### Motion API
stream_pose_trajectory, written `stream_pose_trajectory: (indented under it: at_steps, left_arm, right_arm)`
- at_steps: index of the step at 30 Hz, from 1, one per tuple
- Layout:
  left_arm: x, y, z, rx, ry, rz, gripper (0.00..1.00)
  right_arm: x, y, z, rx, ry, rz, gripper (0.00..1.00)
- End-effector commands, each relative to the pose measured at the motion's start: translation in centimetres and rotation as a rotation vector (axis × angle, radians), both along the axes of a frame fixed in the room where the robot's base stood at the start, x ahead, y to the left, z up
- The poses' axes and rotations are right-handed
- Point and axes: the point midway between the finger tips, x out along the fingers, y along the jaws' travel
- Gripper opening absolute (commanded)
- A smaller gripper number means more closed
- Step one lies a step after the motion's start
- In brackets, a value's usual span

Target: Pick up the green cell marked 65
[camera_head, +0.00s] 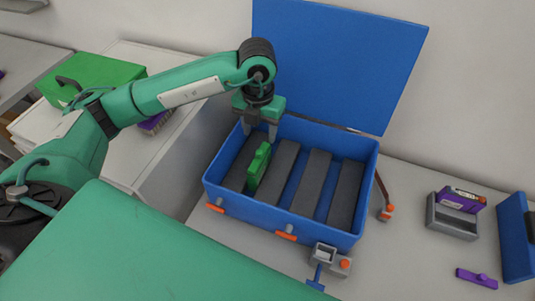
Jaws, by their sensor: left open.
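A green cell (259,166) stands in the blue battery case (325,230), towards its left side, between dark grey strips. Its marking is too small to read. My left gripper (260,134) reaches in from the left and points down over the back left of the case. Its fingers are apart and empty, just above and behind the green cell; whether they touch it cannot be told. My right gripper does not show.
The case's blue lid (340,65) stands open behind it. A grey holder (452,217) with a purple cell (463,199) stands on the right. A purple piece (477,278) lies nearby. A grey fixture (326,256) sits before the case. A green box (92,77) is at the left.

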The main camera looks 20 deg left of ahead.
Motion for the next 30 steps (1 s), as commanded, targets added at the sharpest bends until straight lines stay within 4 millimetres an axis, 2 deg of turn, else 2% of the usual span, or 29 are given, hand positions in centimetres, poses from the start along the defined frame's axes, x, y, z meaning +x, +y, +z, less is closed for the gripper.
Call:
stream_pose_trajectory:
  at_steps: [4, 7, 15, 23, 27, 30]
  left_arm:
    - [-0.1, 0.0, -1.1, 0.0, 0.006, 0.0, 0.51]
    - [-0.2, 0.0, -2.9, 0.001, 0.008, 0.0, 0.51]
    - [-0.1, 0.0, -7.6, -0.001, 0.004, 0.001, 0.51]
    - [-0.1, 0.3, -9.4, 0.001, 0.004, 0.0, 0.51]
    - [0.0, 0.7, -11.3, 0.001, 0.004, 0.0, 0.51]
    - [0.0, 0.6, -12.8, -0.001, 0.004, -0.001, 0.51]
  right_arm:
    - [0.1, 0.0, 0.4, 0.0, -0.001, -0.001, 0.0]
    - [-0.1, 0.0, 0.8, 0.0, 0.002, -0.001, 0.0]
    - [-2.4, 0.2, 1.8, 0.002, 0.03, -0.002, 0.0]
    - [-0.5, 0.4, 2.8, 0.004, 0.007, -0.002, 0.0]
    - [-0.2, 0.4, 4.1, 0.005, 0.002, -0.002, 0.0]
    - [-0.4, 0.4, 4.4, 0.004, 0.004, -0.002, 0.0]
